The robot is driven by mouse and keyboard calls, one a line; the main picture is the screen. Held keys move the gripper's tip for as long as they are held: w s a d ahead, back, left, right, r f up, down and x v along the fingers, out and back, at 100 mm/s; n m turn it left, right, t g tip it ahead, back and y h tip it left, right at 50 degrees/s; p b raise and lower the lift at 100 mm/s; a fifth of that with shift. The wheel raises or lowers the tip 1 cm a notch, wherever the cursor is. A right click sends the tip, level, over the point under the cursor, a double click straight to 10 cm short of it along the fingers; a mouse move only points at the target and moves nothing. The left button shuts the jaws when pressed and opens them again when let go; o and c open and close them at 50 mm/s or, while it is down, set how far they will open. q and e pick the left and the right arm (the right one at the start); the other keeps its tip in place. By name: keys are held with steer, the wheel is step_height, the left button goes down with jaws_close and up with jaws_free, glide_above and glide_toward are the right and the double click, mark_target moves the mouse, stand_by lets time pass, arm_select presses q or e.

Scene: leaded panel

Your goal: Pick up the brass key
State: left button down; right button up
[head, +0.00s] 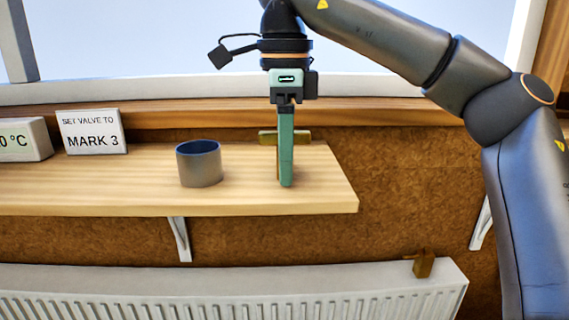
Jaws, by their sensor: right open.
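The brass key (267,138) is on the wooden shelf near its right end. Its flat crossbar shows on both sides of my right gripper's finger, and the rest of it is mostly hidden behind that finger. My right gripper (286,183) points straight down over the shelf, in front of the key in the picture. It is open and seen edge-on, so one green finger covers most of the other. I cannot tell whether the fingers stand around the key or only in front of it. My left gripper is not in view.
A grey cup (199,168) with a blue inside stands left of the gripper. A sign reading "SET VALVE TO MARK 3" (92,132) and a temperature display (24,140) stand further left. Below is a white radiator (230,280) with a brass valve (423,266).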

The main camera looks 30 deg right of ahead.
steer(key=shift+c, duration=0.3)
jaws_close()
stand_by(0.3)
